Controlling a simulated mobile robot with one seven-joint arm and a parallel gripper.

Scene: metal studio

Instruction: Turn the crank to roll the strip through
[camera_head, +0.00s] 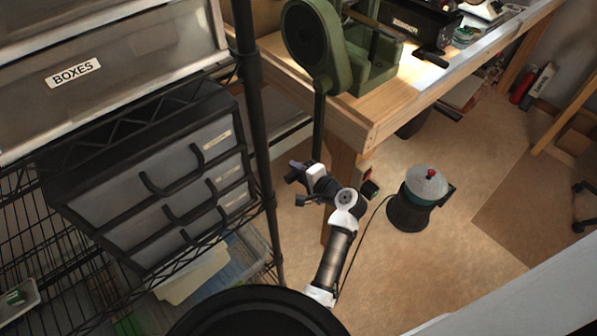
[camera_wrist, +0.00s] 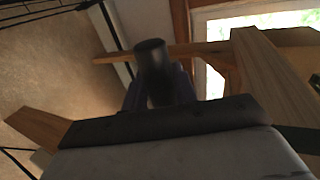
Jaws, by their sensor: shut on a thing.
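The green rolling mill (camera_head: 345,50) stands on the corner of the wooden workbench. Its dark crank arm (camera_head: 319,125) hangs nearly straight down from the round gear housing, past the bench edge. My gripper (camera_head: 299,182) is at the crank's lower end, below bench height. In the wrist view, the dark round crank handle (camera_wrist: 152,58) stands between the fingers of my gripper (camera_wrist: 158,92), which is shut on it. The handle is mostly hidden by the gripper in the head view. I cannot make out the strip.
A wire shelf with drawers (camera_head: 160,175) and its black post (camera_head: 258,120) stand close to the left. The workbench (camera_head: 375,120) and its leg are just right of the crank. A dark canister with a red knob (camera_head: 420,195) stands on the floor to the right.

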